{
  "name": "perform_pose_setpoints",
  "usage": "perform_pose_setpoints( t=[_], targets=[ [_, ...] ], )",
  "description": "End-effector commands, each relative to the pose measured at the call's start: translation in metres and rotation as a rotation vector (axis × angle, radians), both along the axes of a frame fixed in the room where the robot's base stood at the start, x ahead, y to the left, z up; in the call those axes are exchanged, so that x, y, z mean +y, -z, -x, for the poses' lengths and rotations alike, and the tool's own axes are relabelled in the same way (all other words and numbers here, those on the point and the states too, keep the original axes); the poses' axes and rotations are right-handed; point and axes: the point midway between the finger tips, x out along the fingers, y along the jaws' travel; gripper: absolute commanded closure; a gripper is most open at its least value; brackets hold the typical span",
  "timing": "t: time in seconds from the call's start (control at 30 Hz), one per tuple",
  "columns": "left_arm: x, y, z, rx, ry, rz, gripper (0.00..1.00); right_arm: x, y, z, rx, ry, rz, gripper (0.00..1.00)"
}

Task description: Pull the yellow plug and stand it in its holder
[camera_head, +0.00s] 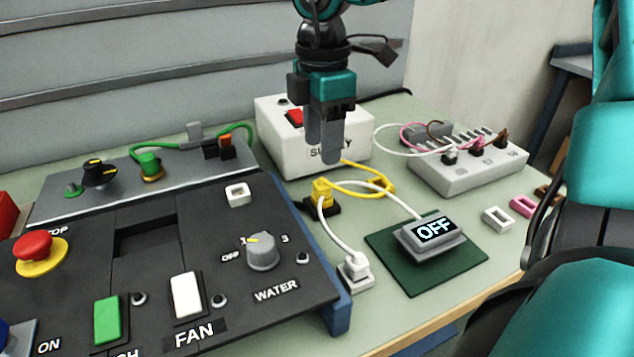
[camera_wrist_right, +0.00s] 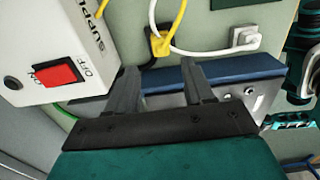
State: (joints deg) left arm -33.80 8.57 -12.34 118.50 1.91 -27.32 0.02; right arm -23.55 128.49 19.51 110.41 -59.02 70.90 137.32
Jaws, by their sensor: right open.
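The yellow plug (camera_head: 321,190) sits at a small black base (camera_head: 324,207) on the bench, in front of the supply box, with a yellow cable (camera_head: 372,188) looping right. In the right wrist view the yellow plug (camera_wrist_right: 160,45) lies beyond the fingertips, between their lines. My right gripper (camera_head: 325,150) hangs fingers down above the plug, in front of the supply box. Its two fingers (camera_wrist_right: 162,80) are apart with nothing between them. I cannot pick out a yellow plug holder for certain. My left gripper is not in view.
The white supply box (camera_head: 345,150) stands close behind the gripper. A white plug (camera_head: 355,268) and cable are nearby. An OFF display (camera_head: 432,230) sits on a green mat (camera_head: 400,277). A socket block (camera_head: 470,178) and small frames (camera_head: 497,219) lie right. The control panel (camera_head: 200,235) is left.

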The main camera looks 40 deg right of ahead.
Motion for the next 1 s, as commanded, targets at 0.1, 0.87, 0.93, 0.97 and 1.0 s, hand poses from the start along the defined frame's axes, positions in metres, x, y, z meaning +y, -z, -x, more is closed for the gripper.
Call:
perform_pose_setpoints(
  t=[0.1,0.87,0.93,0.97,1.0],
  targets=[
    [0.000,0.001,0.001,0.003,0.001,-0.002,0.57,0.000,0.000,0.000,0.000,0.000,0.000,0.48],
    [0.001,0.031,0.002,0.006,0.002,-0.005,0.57,0.000,0.058,0.001,0.003,-0.001,-0.002,0.48],
    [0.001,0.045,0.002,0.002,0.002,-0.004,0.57,0.000,0.070,0.000,-0.001,0.000,0.000,0.48],
    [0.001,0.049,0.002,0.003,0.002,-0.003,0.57,0.000,0.073,0.000,-0.002,0.000,0.001,0.48],
    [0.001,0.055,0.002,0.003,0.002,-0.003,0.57,0.000,0.077,0.000,-0.002,0.000,0.000,0.48]
  ],
)
